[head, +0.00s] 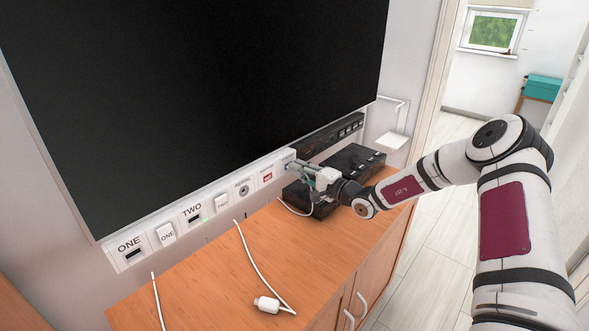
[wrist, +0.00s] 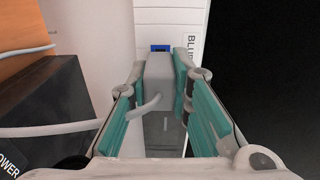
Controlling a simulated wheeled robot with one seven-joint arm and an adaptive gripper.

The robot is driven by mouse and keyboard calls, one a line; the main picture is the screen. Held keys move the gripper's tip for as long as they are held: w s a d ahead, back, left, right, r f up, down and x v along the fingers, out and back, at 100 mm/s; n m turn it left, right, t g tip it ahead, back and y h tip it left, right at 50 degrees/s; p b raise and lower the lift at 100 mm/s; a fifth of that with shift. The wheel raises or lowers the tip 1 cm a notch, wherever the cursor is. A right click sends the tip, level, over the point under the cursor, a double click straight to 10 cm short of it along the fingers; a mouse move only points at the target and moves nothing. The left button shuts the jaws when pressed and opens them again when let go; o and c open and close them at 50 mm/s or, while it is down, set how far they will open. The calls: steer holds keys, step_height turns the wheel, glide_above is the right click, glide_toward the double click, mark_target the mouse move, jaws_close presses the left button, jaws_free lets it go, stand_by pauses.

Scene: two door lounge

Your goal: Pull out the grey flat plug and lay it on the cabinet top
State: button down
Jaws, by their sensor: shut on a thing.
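The grey flat plug (wrist: 158,80) sits between the teal finger pads of my gripper (wrist: 165,75) in the wrist view, and the gripper is shut on it. A light cable (wrist: 144,107) leaves the plug at its near end. Just past the plug's far end is a blue socket (wrist: 161,47) on the white panel. I cannot tell whether the plug's tip is still inside it. In the head view my gripper (head: 300,170) is at the right end of the socket strip, and the plug is mostly hidden. The wooden cabinet top (head: 200,275) lies below.
A black box (head: 352,160) stands on the cabinet right beside my gripper. A white connector (head: 267,304) with its cable lies near the cabinet's front edge. Another cable hangs at the left. A large dark screen (head: 200,90) is above the strip. The left cabinet top is mostly clear.

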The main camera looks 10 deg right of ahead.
steer(key=shift+p+v, duration=1.4)
steer(key=shift+v, duration=1)
